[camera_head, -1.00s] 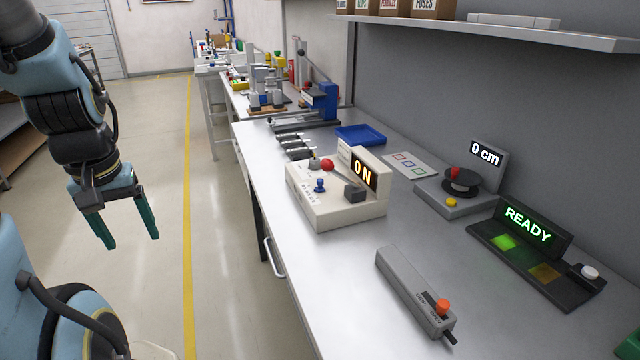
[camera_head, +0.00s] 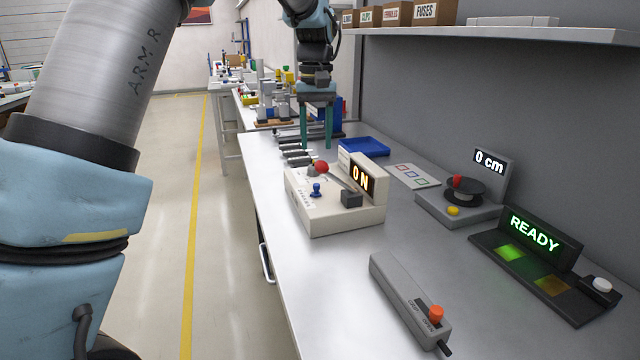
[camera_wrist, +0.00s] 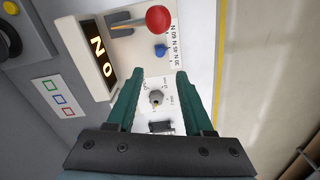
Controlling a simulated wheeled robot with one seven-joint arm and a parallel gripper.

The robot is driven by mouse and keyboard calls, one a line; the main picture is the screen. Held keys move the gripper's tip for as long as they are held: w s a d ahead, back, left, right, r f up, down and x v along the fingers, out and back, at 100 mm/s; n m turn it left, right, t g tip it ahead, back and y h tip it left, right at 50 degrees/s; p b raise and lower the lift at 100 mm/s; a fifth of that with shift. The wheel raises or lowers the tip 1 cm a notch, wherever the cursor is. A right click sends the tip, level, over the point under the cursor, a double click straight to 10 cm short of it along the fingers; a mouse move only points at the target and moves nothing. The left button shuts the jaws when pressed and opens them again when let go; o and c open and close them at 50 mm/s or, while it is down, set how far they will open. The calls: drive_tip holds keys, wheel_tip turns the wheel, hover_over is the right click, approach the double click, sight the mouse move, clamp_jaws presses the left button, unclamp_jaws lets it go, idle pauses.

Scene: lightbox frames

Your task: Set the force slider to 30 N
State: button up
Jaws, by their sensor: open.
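The white force box (camera_head: 335,212) stands on the bench with a lit display (camera_head: 362,178) reading 0 N. The blue slider knob (camera_head: 316,189) is on its top; in the wrist view the knob (camera_wrist: 160,50) sits beside a scale (camera_wrist: 176,47) marked 30 N, 45 N and 60 N. Its exact setting I cannot tell. A red ball handle (camera_head: 321,167) stands near it, also seen in the wrist view (camera_wrist: 158,18). My gripper (camera_head: 316,147) is open and empty, pointing down above the far end of the box. A grey metal knob (camera_wrist: 156,97) shows between its fingers.
A blue tray (camera_head: 364,147) and a card with coloured squares (camera_head: 413,176) lie behind the box. A spool device (camera_head: 458,201), a READY panel (camera_head: 532,262) and a grey handheld unit (camera_head: 408,300) stand to the right and front. A shelf (camera_head: 480,38) overhangs the back.

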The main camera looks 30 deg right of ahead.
sight(316, 184)
wheel_tip(316, 184, down, 10)
drive_tip(key=shift+f+p, duration=0.25)
drive_tip(key=shift+p, duration=0.65)
drive_tip(key=shift+c, duration=0.3)
clamp_jaws()
idle(0.6)
